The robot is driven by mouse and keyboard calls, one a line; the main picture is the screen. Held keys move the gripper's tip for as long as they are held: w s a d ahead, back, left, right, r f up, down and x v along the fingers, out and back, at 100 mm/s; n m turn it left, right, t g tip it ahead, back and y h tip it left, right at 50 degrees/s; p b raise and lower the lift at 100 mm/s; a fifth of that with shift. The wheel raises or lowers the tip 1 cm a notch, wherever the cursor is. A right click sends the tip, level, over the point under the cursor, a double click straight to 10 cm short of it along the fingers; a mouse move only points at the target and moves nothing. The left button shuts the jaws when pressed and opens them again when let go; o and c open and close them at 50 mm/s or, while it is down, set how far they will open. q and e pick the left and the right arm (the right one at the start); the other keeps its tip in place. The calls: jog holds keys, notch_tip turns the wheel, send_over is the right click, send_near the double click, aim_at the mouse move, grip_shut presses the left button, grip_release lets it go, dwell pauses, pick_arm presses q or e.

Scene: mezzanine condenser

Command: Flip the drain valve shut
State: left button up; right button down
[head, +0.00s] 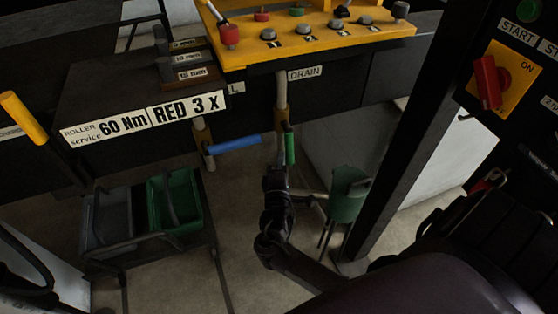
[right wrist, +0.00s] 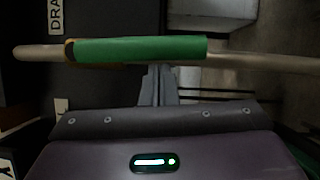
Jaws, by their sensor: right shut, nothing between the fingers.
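The drain valve's green handle (head: 290,146) hangs in line with its pale pipe, under the DRAIN label (head: 305,73). In the right wrist view the green handle (right wrist: 140,50) lies along the pipe (right wrist: 255,62). My right gripper (head: 281,170) is at the lower end of the handle in the head view. In the right wrist view its shut fingers (right wrist: 158,80) reach up to the handle's edge with nothing between them. I cannot tell whether they touch it. My left gripper is not in view.
A blue handle (head: 233,145) sticks out sideways on the neighbouring pipe, left of the drain. A green bucket-like container (head: 346,195) stands right of my right gripper. A cart with a green bin (head: 176,203) stands left. A dark post (head: 405,135) rises at right.

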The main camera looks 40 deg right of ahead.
jog(key=s+d+r+n+t+y+p, duration=0.1)
jog(key=d+r+n+t+y+p, duration=0.1)
jog(key=d+n, duration=0.4)
jog(key=s+d+r+n+t+y+p, duration=0.1)
jog(key=d+r+n+t+y+p, duration=0.2)
jog(key=n, duration=1.1)
jog(key=shift+s+d+r+t+p, duration=0.4)
jog(key=shift+d+r+t, duration=0.15)
jog(key=shift+d+t, duration=0.85)
